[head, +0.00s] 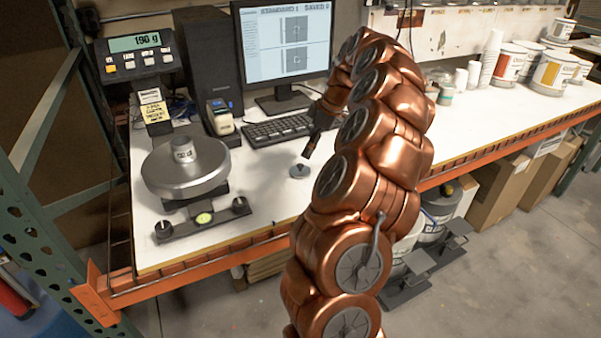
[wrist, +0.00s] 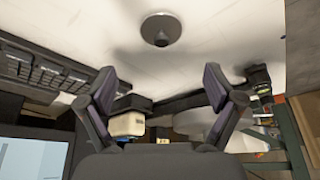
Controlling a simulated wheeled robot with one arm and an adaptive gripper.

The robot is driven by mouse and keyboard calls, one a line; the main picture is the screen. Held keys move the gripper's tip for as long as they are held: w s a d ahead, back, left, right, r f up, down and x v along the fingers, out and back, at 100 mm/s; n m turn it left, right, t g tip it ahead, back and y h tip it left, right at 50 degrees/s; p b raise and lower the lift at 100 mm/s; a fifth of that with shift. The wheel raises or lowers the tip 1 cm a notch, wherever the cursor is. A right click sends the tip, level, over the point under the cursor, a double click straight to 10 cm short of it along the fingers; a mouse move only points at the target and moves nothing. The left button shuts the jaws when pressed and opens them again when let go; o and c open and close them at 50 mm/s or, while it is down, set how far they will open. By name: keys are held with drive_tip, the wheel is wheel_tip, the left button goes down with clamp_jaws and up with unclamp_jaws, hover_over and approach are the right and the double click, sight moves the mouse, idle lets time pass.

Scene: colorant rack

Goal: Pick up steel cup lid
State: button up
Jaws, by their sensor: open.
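The steel cup lid (head: 299,171) is a small grey disc with a knob, lying flat on the white tabletop in front of the keyboard. In the wrist view the lid (wrist: 161,28) sits near the top centre, beyond the fingertips and apart from them. My gripper (wrist: 160,90) is open and empty, its two dark fingers spread wide. In the head view my gripper (head: 309,148) hangs just above the lid, partly hidden by my copper arm.
The keyboard (head: 277,130) and monitor (head: 283,45) stand behind the lid. A black computer tower (head: 208,57) and a small labelled device (head: 220,115) are at the back left. The scale display (head: 134,42) reads about 190 g. Paint cans (head: 509,66) are at the far right. Tabletop around the lid is clear.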

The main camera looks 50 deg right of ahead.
sight(300, 169)
drive_tip(key=shift+s+p+x, duration=0.2)
drive_tip(key=shift+p+x, duration=0.6)
drive_tip(key=shift+x, duration=1.15)
drive_tip(key=shift+s+p+x, duration=0.25)
drive_tip(key=shift+p+x, duration=0.5)
drive_tip(key=shift+x, duration=1.25)
drive_tip(key=shift+d+f, duration=0.15)
drive_tip(key=shift+c, duration=0.3)
drive_tip(key=c, duration=1.2)
drive_tip(key=shift+c, duration=0.2)
